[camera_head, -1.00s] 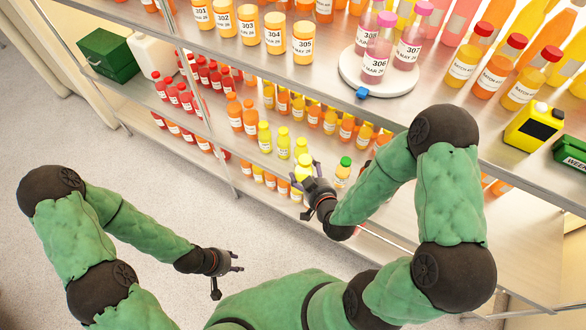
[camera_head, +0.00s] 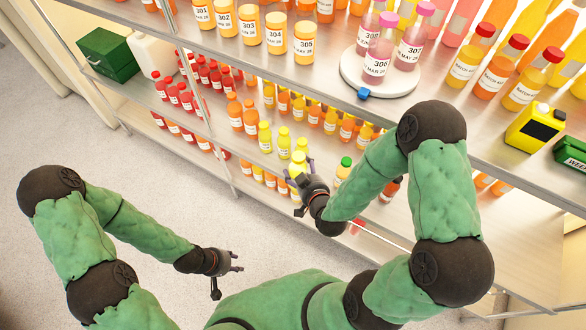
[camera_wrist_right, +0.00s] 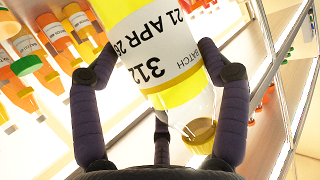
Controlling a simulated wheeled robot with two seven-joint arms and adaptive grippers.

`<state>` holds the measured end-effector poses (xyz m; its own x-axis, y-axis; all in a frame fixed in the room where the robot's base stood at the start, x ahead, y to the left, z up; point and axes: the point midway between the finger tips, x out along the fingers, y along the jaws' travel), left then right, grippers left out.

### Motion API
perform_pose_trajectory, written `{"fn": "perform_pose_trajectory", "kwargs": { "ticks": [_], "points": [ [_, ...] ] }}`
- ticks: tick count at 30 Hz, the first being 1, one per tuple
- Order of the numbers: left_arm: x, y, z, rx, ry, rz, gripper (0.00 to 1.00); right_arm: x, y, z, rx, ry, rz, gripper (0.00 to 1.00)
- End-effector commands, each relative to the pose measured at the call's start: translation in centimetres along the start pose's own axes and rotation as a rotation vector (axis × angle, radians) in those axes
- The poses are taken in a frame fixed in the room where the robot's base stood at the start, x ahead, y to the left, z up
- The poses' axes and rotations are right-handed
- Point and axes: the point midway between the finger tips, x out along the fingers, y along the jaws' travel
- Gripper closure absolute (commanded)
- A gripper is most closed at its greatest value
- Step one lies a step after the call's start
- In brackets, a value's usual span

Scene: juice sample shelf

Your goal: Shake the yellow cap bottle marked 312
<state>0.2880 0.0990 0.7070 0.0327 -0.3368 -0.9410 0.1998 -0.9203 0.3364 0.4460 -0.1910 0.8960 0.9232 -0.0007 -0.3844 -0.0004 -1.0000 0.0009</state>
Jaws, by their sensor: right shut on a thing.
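The bottle marked 312 (camera_wrist_right: 165,60) fills the middle of the right wrist view, tilted, with yellow contents and a white label reading 312 and 21 APR 26. The fingers of my right gripper (camera_wrist_right: 155,75) are closed around it from both sides. In the head view, my right gripper (camera_head: 301,180) is at the front of the lower shelf, with the yellow bottle (camera_head: 298,160) at its fingers, partly hidden by them. My left gripper (camera_head: 228,275) is open and empty over the floor, away from the shelves.
Yellow, orange and red bottles crowd the lower shelf. A green-capped bottle (camera_head: 344,168) stands just right of my right gripper. The upper shelf (camera_head: 340,85) overhangs it, carrying jars, a white round plate (camera_head: 402,84) and large bottles. The floor (camera_head: 190,165) at left is clear.

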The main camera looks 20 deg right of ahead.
Motion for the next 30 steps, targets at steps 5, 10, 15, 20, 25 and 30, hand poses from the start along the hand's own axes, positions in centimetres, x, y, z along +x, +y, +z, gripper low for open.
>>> {"fn": "perform_pose_trajectory", "kwargs": {
  "ticks": [5, 10, 15, 20, 25, 30],
  "points": [
    [0.0, 0.0, 0.0, 0.0, 0.0, 0.0, 0.6, -1.9, 2.0, 0.8, 0.002, 0.0, 0.007, 0.68],
    [0.0, 0.0, 0.0, 0.0, 0.0, 0.0, 0.6, -3.5, 3.5, 1.4, 0.002, 0.001, 0.007, 0.68],
    [0.0, 0.0, 0.0, 0.0, 0.0, 0.0, 0.6, -3.3, 3.0, 1.3, -0.003, 0.004, -0.005, 0.68],
    [0.0, 0.0, 0.0, 0.0, 0.0, 0.0, 0.6, -1.9, 1.5, 0.7, -0.003, 0.004, -0.007, 0.68],
    [0.0, 0.0, 0.0, 0.0, 0.0, 0.0, 0.6, 0.0, -0.2, -0.1, -0.003, 0.005, -0.007, 0.68],
    [0.0, 0.0, 0.0, 0.0, 0.0, 0.0, 0.6, 1.2, -1.2, -0.6, 0.0, 0.002, -0.001, 0.68]
  ]
}}
